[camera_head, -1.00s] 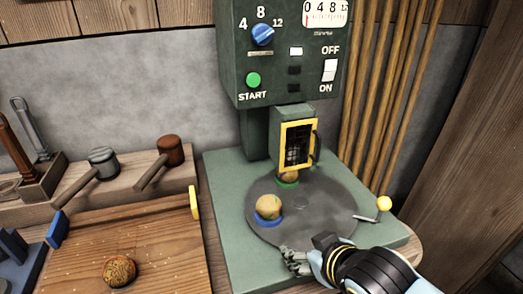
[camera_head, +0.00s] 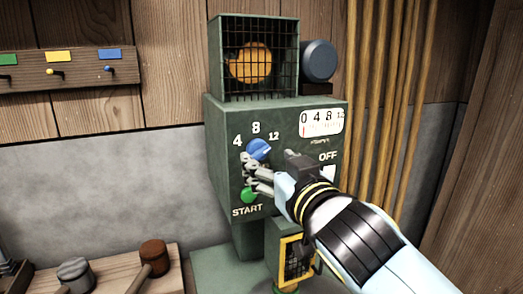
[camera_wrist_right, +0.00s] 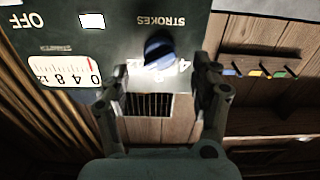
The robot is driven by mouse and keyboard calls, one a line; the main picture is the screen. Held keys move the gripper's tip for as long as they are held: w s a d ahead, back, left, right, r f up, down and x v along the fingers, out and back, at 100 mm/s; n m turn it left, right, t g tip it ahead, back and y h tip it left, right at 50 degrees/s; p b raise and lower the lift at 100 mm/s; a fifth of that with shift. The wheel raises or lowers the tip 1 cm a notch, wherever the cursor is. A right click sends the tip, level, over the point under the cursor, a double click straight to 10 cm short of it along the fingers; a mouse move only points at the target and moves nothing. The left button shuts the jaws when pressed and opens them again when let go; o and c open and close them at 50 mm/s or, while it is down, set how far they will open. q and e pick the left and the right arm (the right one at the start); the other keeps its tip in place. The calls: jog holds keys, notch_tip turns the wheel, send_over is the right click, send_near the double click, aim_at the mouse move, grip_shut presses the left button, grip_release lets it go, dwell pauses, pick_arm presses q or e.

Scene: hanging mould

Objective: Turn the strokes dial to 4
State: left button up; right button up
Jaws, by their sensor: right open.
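The strokes dial (camera_head: 259,149) is a blue knob on the green machine's front panel, with 4, 8 and 12 around it. In the right wrist view the dial (camera_wrist_right: 158,48) appears upside down. Its bar seems to slant towards the 12 side, but its exact setting is unclear. My right gripper (camera_head: 254,172) is at the panel, just below the dial in the head view. In the wrist view its open fingers (camera_wrist_right: 160,82) stand apart on either side of the dial's line, with nothing between them. Contact with the dial cannot be told. My left gripper is not in view.
The green START button (camera_head: 248,195) is just below my right fingers. Wooden poles (camera_head: 385,100) stand at right; mallets (camera_head: 154,257) lie lower left.

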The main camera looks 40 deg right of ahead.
aim_at(262, 155)
jog(key=x, duration=0.3)
jog(key=shift+r, duration=0.1)
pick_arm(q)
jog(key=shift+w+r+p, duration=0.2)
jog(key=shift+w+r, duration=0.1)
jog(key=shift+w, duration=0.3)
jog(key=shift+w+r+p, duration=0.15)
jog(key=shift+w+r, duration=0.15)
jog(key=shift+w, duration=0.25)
pick_arm(e)
jog(key=shift+w+d, duration=0.15)
jog(key=shift+w, duration=0.5)
jog(key=c, duration=1.2)
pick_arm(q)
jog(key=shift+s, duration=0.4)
pick_arm(e)
jog(key=shift+o, duration=0.2)
